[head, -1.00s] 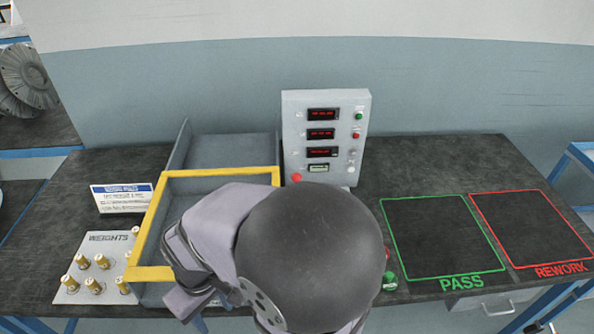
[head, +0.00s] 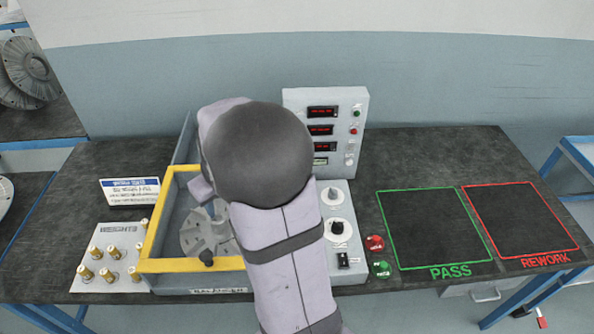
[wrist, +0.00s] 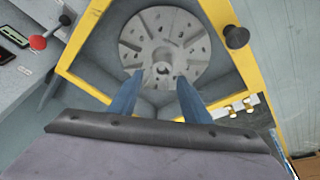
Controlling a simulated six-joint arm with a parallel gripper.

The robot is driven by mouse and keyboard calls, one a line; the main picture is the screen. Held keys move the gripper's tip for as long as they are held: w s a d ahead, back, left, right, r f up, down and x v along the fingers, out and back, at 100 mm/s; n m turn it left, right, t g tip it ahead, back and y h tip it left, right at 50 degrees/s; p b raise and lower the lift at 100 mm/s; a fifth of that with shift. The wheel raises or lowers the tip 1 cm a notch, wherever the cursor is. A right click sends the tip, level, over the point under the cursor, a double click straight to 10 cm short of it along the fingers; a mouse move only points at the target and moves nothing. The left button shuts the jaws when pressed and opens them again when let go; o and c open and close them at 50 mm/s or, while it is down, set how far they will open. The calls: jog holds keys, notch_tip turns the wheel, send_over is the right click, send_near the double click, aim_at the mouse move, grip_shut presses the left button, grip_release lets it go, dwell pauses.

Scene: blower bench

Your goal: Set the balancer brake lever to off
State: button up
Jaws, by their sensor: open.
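The balancer has a yellow-rimmed guard frame (head: 160,215) around a grey slotted rotor (head: 200,232); the rotor also shows in the wrist view (wrist: 150,28). I cannot read a brake label on either. My gripper (wrist: 157,88) is open and empty above the frame, apart from both knobs.
A control box (head: 297,104) with red displays stands behind; black dials (head: 337,228) and a black switch (head: 343,260) lie right of my arm. Brass weights (head: 107,274) stand on a plate at left. The PASS area (head: 430,225) and REWORK area (head: 520,220) are empty.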

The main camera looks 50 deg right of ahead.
jog(key=d+m, duration=0.1)
jog(key=d, duration=0.7)
jog(key=d+m+h, duration=0.1)
jog(key=d, duration=0.3)
jog(key=shift+s+d+f+m, duration=0.1)
jog(key=shift+d+f+m, duration=0.1)
jog(key=shift+d+m, duration=0.15)
jog(key=s+d+m+h, duration=0.15)
jog(key=s+d, duration=0.25)
jog(key=d, duration=0.8)
jog(key=shift+m, duration=0.3)
jog(key=shift+p+x, duration=0.9)
jog(key=shift+x, duration=2.75)
jog(key=shift+a, duration=0.15)
grip_shut()
